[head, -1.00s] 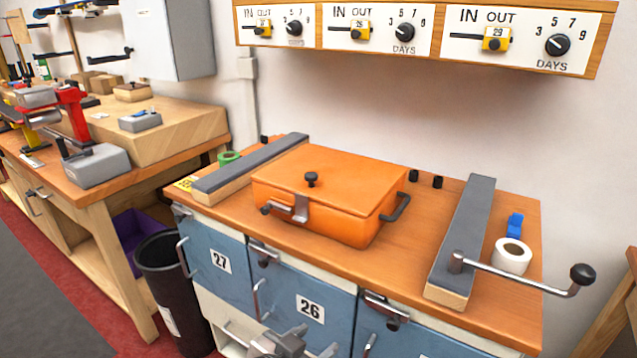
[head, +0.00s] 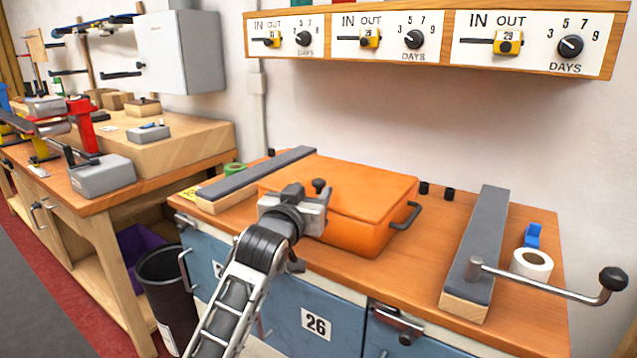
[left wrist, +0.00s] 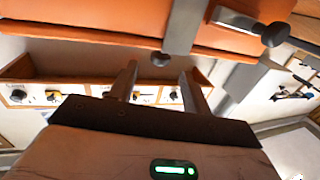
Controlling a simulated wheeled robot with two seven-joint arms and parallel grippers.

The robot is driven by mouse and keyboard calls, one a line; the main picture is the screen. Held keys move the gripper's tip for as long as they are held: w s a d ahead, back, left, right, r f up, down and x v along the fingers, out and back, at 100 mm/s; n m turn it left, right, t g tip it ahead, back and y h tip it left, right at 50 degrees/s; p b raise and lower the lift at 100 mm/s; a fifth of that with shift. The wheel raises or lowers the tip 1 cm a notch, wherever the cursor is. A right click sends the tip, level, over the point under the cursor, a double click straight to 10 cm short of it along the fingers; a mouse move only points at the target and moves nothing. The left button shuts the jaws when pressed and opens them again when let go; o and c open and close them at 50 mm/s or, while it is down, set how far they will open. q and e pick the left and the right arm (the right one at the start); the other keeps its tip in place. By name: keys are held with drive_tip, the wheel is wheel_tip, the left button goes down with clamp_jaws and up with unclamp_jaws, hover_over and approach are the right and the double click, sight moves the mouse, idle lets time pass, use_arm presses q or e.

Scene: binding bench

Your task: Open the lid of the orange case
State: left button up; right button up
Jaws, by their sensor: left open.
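The orange case (head: 366,185) sits on the wooden bench with its lid shut. My left gripper (head: 308,204) is at the front left of the case and covers the front latch in the head view. In the left wrist view the latch's metal plate (left wrist: 183,25) and its black-knobbed lever (left wrist: 275,35) show on the case front. The left fingers (left wrist: 158,75) are apart with nothing between them. Whether they touch the case, I cannot tell. My right gripper is out of view.
Grey-topped wooden bars (head: 480,240) lie on both sides of the case. A crank with a black knob (head: 612,279) sticks out at the right. A white tape roll (head: 531,263) and blue item (head: 533,235) stand beyond. A dial panel (head: 430,40) hangs above.

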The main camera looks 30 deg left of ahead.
sight(317, 184)
use_arm(q)
drive_tip(key=shift+w+a, duration=0.15)
drive_tip(key=shift+w, duration=0.75)
drive_tip(key=shift+w+a, duration=0.2)
drive_tip(key=shift+w, duration=0.75)
drive_tip(key=shift+w+a, duration=0.15)
drive_tip(key=shift+w, duration=0.75)
